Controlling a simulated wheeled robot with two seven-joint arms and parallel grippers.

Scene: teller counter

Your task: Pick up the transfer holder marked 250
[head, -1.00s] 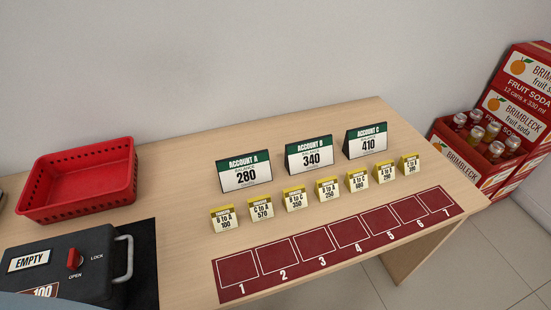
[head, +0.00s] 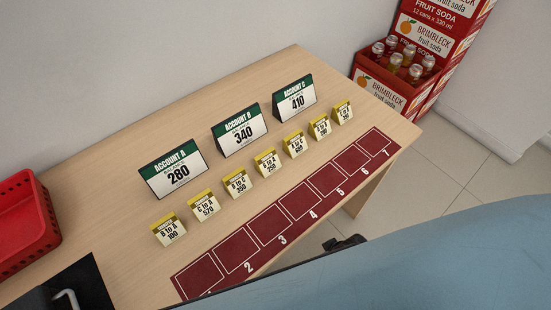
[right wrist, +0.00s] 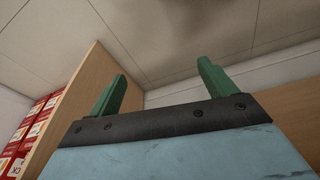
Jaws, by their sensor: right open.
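The transfer holder marked 250 (head: 267,163) is a small cream tent card with a yellow top band. It stands upright on the wooden counter, in the middle of a slanting row of similar holders, between the one marked 350 (head: 239,184) and one farther right (head: 294,144). My right gripper (right wrist: 162,70) shows in the right wrist view with its two green fingers apart and nothing between them. In the head view my blue right arm fills the lower right, in front of the counter and apart from the holders. My left gripper is out of view.
Account signs A (head: 174,172), B (head: 240,132) and C (head: 295,99) stand behind the row. A dark red numbered strip (head: 285,218) lies in front, its squares empty. A red basket (head: 28,225) is left; soda crates (head: 395,85) stand beyond the counter's right end.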

